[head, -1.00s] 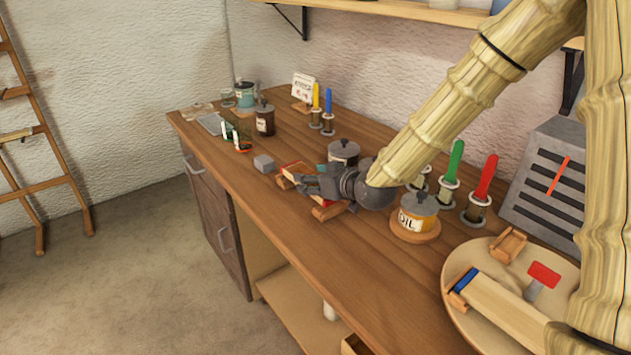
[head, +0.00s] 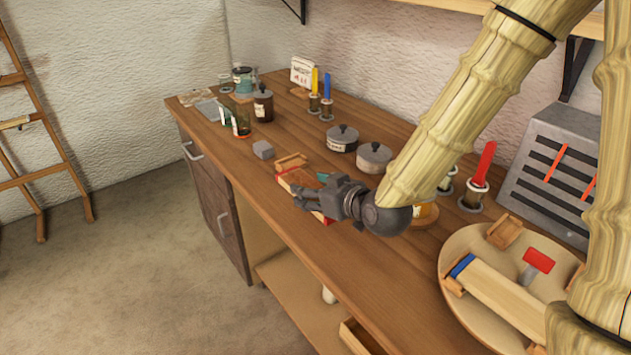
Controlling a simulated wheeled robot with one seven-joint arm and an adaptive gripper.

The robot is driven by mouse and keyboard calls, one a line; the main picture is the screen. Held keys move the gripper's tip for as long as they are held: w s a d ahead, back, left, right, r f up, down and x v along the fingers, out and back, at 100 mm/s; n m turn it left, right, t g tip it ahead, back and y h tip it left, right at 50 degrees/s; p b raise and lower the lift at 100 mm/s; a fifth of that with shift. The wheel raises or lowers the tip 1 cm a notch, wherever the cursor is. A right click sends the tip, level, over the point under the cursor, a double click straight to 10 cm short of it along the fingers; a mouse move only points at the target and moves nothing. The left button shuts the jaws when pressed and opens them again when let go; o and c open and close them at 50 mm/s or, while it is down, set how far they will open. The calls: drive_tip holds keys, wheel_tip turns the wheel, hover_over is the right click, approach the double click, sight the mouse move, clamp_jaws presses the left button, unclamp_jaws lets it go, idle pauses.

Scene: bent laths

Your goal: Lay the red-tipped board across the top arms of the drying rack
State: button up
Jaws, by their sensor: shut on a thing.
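My gripper (head: 303,200) is shut on the red-tipped board (head: 292,180), a short wooden board with red at its ends. It holds the board over the workbench, near a small wooden support (head: 290,162). My gripper covers the middle of the board, and the gap to the bench is hard to judge. A wooden ladder-like frame (head: 50,132) stands by the wall at far left, cut off by the picture edge.
A round tray (head: 452,240) at right carries a blue-tipped board (head: 500,290). Open floor (head: 130,220) lies between bench and frame.

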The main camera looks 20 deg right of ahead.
drive_tip(key=shift+s+a+r+p, duration=0.15)
drive_tip(key=shift+s+r+p, duration=0.25)
drive_tip(key=shift+p, duration=1.65)
drive_tip(key=shift+s+p, duration=0.25)
drive_tip(key=shift+p, duration=0.8)
drive_tip(key=shift+s+a+f+p, duration=0.15)
drive_tip(key=shift+s+p, duration=0.2)
drive_tip(key=shift+p, duration=0.75)
drive_tip(key=shift+s+p, duration=0.2)
drive_tip(key=shift+p, duration=0.2)
drive_tip(key=shift+f, duration=0.1)
